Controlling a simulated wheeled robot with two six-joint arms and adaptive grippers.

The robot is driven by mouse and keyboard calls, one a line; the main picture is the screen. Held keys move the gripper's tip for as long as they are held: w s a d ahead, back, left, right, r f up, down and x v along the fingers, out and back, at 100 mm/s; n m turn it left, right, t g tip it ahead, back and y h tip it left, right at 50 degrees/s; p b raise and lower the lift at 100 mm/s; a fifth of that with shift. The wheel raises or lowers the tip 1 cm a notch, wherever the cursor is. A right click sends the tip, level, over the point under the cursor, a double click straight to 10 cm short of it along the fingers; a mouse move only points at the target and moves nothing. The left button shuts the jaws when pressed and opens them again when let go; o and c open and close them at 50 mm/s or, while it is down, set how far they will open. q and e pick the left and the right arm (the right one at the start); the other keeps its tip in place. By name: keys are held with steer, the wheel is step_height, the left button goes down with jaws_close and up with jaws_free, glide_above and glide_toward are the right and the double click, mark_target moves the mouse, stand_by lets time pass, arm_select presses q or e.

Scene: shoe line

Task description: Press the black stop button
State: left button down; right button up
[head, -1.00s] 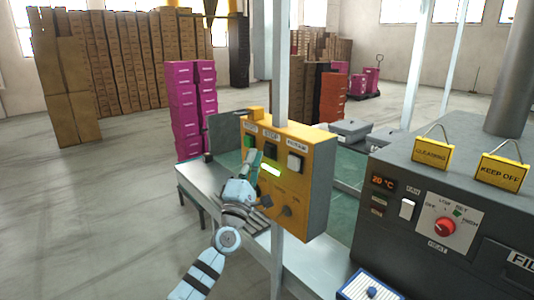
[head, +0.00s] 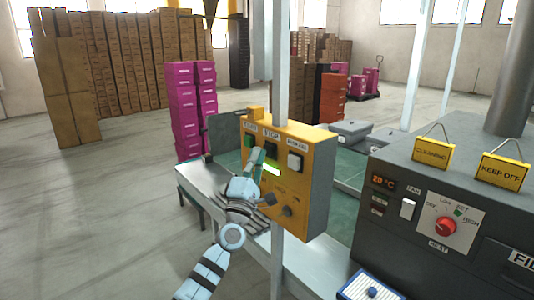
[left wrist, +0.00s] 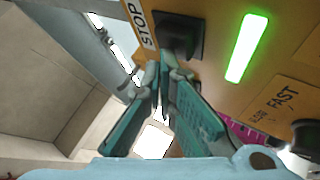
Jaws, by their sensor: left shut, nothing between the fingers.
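The black stop button (left wrist: 181,36) sits on the front of a yellow control box (head: 315,164), beside a white STOP label (left wrist: 141,22). In the head view the button is mostly hidden by my gripper. My left gripper (head: 259,154) is shut and empty, its fingertips pointing up at the box below the STOP label. In the left wrist view the shut fingertips (left wrist: 164,68) are close to the button's lower edge. I cannot tell whether they touch it. My right gripper is not in view.
The box also carries a green button (head: 249,141), a white button (head: 295,162), a lit green display (head: 272,170) and a dark knob (head: 287,211). A grey post (head: 281,75) rises behind it. A dark machine (head: 400,235) with a red dial stands at right.

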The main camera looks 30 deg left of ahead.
arm_select(q)
steer(key=shift+w+d, duration=0.1)
steer(key=shift+w, duration=0.25)
stand_by(0.4)
steer(key=shift+s, duration=0.1)
steer(key=shift+s+a+p, duration=0.25)
steer(key=shift+s+p, duration=0.25)
steer(key=shift+s, duration=0.35)
steer(key=s+p, duration=0.1)
steer(key=s+a+p, duration=0.1)
steer(key=s, duration=0.2)
steer(key=shift+s+a+p, duration=0.25)
steer(key=shift+s+p, duration=0.15)
stand_by(0.6)
